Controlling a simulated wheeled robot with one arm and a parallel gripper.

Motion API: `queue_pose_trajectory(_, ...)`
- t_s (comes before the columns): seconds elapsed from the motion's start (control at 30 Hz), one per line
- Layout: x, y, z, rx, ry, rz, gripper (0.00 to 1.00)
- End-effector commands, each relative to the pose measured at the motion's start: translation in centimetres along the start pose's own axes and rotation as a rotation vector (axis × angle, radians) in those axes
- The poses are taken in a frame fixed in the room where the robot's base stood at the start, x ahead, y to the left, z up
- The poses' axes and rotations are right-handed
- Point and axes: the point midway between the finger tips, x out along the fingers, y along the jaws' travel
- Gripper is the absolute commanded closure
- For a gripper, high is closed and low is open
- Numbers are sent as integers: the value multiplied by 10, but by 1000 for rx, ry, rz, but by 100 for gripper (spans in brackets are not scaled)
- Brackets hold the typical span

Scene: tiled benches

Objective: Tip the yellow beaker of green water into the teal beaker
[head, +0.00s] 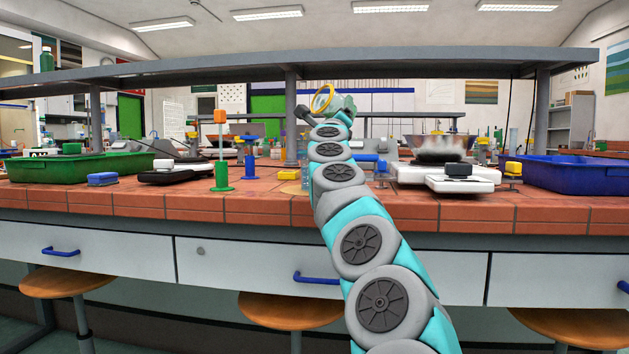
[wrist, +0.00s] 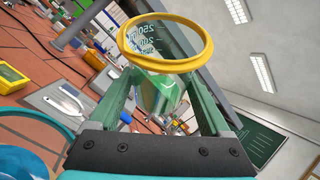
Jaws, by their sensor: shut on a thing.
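The yellow beaker, with a yellow rim and clear marked wall, is between my gripper's fingers in the wrist view (wrist: 165,66). Green water shows low inside it. In the head view the yellow beaker (head: 322,98) is raised above the bench, tilted well over with its mouth toward the left. My gripper (head: 338,104) is shut on it; it also shows in the wrist view (wrist: 163,88). A curved teal-blue edge (wrist: 30,145) shows at the lower left of the wrist view, perhaps the teal beaker; I cannot be sure. My arm hides part of the bench below.
A raised grey shelf (head: 200,75) spans the bench close to my gripper. On the tiled bench (head: 130,200) stand a green tray (head: 75,168), a blue tray (head: 585,175), an orange-topped green stand (head: 221,150) and white scales (head: 450,178). Stools (head: 290,310) stand in front.

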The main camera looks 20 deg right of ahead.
Motion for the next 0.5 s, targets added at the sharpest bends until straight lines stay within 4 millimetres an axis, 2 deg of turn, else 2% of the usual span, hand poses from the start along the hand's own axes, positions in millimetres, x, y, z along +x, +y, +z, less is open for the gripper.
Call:
queue_pose_trajectory(0.03, -2, 4, -3, -18, -15, -7, 100)
queue_pose_trajectory(0.5, 1, -1, 2, -30, -31, -11, 100)
